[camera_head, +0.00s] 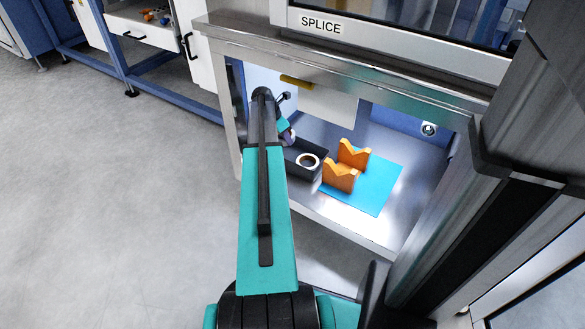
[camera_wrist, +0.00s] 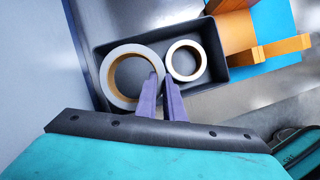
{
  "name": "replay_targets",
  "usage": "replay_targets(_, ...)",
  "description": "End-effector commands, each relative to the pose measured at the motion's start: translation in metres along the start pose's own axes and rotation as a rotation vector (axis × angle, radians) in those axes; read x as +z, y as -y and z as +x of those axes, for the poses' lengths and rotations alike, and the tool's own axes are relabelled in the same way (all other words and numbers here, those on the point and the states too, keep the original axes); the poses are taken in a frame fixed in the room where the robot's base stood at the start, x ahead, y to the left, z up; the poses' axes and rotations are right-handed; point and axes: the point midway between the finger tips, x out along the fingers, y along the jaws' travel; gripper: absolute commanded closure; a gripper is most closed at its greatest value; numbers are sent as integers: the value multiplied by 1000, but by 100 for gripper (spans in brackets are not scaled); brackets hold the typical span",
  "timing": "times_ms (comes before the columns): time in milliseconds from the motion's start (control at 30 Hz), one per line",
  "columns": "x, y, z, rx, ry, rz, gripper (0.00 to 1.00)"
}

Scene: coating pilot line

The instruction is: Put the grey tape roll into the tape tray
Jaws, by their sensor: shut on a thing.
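The grey tape roll (camera_wrist: 106,78), a wide ring with a brown core, shows in the wrist view over the left part of the dark tape tray (camera_wrist: 153,43). My gripper (camera_wrist: 162,77) is shut on the roll's near right wall, one finger inside the ring and one outside. The roll overlaps the tray's left rim in the picture; I cannot tell its height above the tray floor. In the head view my gripper (camera_head: 287,133) is at the tray's (camera_head: 300,172) upper left end, and the held roll is mostly hidden there.
A smaller pale tape roll (camera_wrist: 204,62) lies inside the tray, right beside the grey roll. An orange V-notched stand (camera_head: 341,175) stands on a blue mat (camera_head: 380,188) to the right. The steel frame (camera_head: 350,70) of the splice station overhangs the shelf.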

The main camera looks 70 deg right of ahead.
Motion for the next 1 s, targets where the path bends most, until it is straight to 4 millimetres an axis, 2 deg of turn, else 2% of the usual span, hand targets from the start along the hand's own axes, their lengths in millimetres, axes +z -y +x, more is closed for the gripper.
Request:
replay_targets(33, 4, -2, 7, 3, 1, -5, 100)
replay_targets(200, 13, -3, 10, 8, 2, -16, 100)
replay_targets(567, 17, 0, 13, 5, 2, -10, 100)
replay_targets(1000, 0, 0, 57, 4, 2, -9, 100)
